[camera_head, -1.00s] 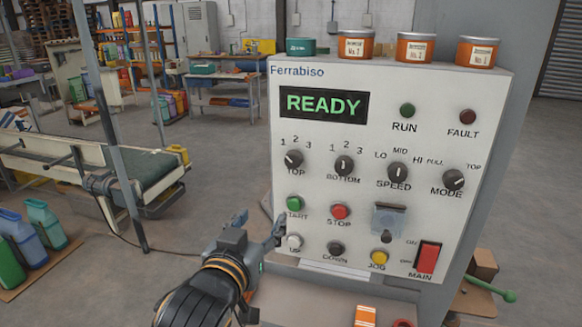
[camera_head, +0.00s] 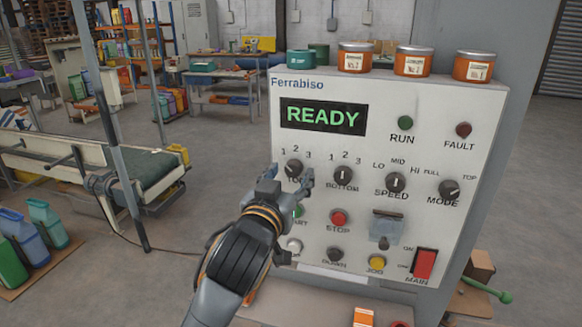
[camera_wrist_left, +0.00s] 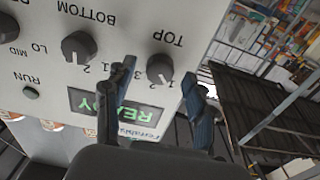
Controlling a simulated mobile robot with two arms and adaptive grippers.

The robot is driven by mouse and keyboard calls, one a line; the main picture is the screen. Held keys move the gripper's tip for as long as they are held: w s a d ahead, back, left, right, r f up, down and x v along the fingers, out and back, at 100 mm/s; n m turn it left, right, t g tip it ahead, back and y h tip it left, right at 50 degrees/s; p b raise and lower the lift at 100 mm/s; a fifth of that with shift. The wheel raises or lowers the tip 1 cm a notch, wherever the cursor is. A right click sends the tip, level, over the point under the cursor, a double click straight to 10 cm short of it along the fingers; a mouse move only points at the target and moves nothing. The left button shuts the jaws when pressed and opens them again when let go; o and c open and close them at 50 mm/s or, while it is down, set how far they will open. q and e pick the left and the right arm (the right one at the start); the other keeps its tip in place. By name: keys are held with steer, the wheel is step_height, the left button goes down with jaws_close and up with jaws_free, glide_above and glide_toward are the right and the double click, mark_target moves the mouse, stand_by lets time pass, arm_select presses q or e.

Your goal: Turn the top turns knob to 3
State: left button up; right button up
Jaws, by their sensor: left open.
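The top turns knob (camera_head: 293,167) is a dark round knob at the upper left of the white control panel (camera_head: 385,240), with 1, 2 and 3 marked above it. Its white mark seems to point up-left, towards 1. My left gripper (camera_head: 290,176) is open in front of it, one finger to each side. In the left wrist view, which is upside down, the knob (camera_wrist_left: 160,67) shows between the two spread fingers; I cannot tell whether they touch it. The gripper partly hides the TOP label and the START button in the head view. My right gripper is not in view.
The bottom knob (camera_head: 343,175) is close to the right of my gripper. The speed knob (camera_head: 396,182) and mode knob (camera_head: 449,190) are further right. The STOP button (camera_head: 338,218) is below. The display (camera_head: 323,116) reads READY. Orange tins (camera_head: 414,61) stand on top.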

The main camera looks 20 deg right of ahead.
arm_select(q)
steer(key=shift+w+d, duration=0.35)
steer(key=shift+w, duration=0.15)
steer(key=c, duration=1.2)
steer(key=shift+o, duration=0.2)
